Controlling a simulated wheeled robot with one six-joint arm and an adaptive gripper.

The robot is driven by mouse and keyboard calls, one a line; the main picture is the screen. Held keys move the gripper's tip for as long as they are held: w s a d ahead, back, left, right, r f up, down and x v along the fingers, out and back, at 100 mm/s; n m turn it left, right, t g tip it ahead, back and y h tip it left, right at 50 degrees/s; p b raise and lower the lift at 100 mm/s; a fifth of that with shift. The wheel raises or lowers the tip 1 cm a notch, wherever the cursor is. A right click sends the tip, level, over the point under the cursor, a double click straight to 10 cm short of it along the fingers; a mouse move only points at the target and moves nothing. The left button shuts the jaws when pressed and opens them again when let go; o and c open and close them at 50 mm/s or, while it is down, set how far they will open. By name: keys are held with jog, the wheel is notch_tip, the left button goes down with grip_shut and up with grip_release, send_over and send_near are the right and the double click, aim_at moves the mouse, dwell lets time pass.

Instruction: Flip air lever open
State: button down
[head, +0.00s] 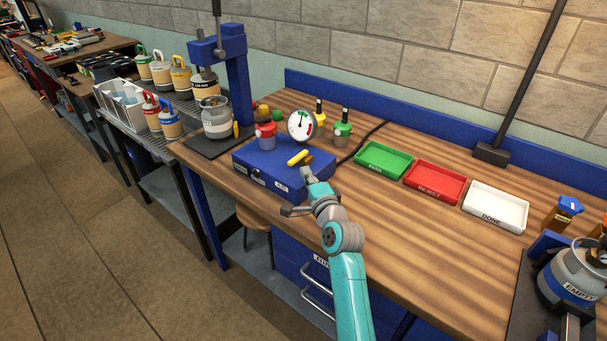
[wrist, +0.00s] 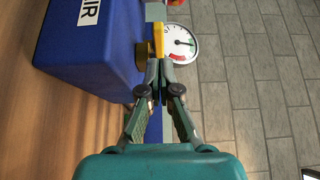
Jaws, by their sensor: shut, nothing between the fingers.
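The air lever is a yellow handle (head: 299,158) on top of a blue box (head: 262,163) with an AIR label on its front. In the wrist view the yellow lever (wrist: 158,40) stands just beyond my fingertips, with a brass-coloured valve part (wrist: 143,52) beside it. My gripper (head: 306,174) is shut and empty, close in front of the lever; it also shows in the wrist view (wrist: 158,68). I cannot tell whether the tips touch the lever. The tips partly hide the lever's near end. The AIR label (wrist: 89,13) shows on the box at the upper left of the wrist view.
A round white gauge (head: 301,125) stands behind the lever, with red (head: 266,134) and green (head: 342,131) fittings on either side. A blue press stand (head: 238,75) with a grey cylinder is at the left. Green, red and white trays lie to the right.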

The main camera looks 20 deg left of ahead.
jog(key=s, duration=0.9)
jog(key=shift+s+a, duration=0.35)
